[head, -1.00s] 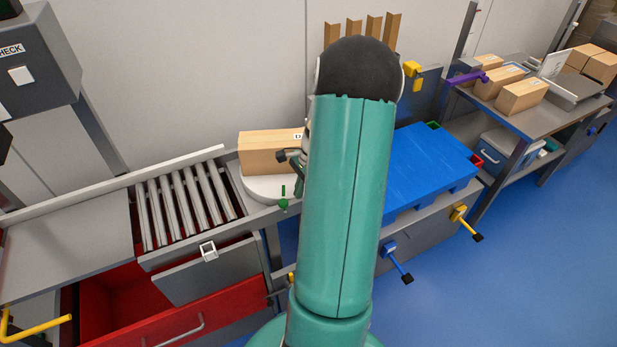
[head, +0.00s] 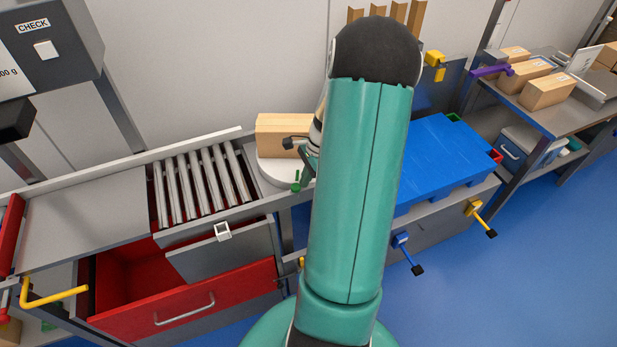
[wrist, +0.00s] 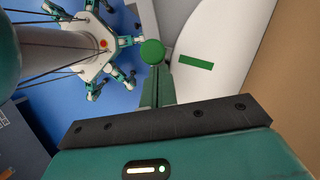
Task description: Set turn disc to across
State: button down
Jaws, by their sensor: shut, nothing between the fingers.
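The turn disc (head: 272,172) is a white round plate at the right end of the roller section, partly hidden behind my arm. A cardboard box (head: 283,135) stands on it. A green bar mark lies on the disc in the wrist view (wrist: 196,62). A green ball-shaped knob (wrist: 152,52) is at the disc's edge; it also shows in the head view (head: 295,188). My gripper (wrist: 157,78) is shut and empty, with its green fingertips close to the knob. I cannot tell whether they touch it. In the head view my arm hides most of the gripper.
Metal rollers (head: 202,185) lie left of the disc, above an open red drawer (head: 185,305). A blue platform (head: 440,160) is to the right, with blue (head: 404,246) and yellow (head: 474,210) handles below it. Blue floor is free at right.

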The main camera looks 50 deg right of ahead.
aim_at(293, 178)
jog(key=shift+w+a+m+t, duration=0.4)
jog(key=shift+w+a+m, duration=0.85)
jog(key=shift+w, duration=0.25)
jog(key=shift+w+a+m+t+h, duration=0.1)
jog(key=shift+w+a+m+h, duration=0.15)
jog(key=shift+w+m, duration=0.4)
jog(key=shift+w+a+m+t+h, duration=0.15)
jog(key=shift+w+a+m, duration=0.15)
jog(key=shift+w+m, duration=0.3)
jog(key=shift+w+a+m+t+h, duration=0.1)
jog(key=shift+w+a+m+h, duration=0.15)
jog(key=shift+w+m, duration=0.4)
jog(key=shift+w+a+m+h, duration=0.2)
jog(key=shift+w+m+h, duration=0.15)
jog(key=shift+w+m, duration=1.05)
jog(key=shift+m+h, duration=0.4)
jog(key=shift+m, duration=0.55)
jog(key=shift+w+d, duration=0.15)
jog(key=shift+w, duration=2)
jog(key=shift+w+d, duration=0.3)
jog(key=shift+w, duration=0.55)
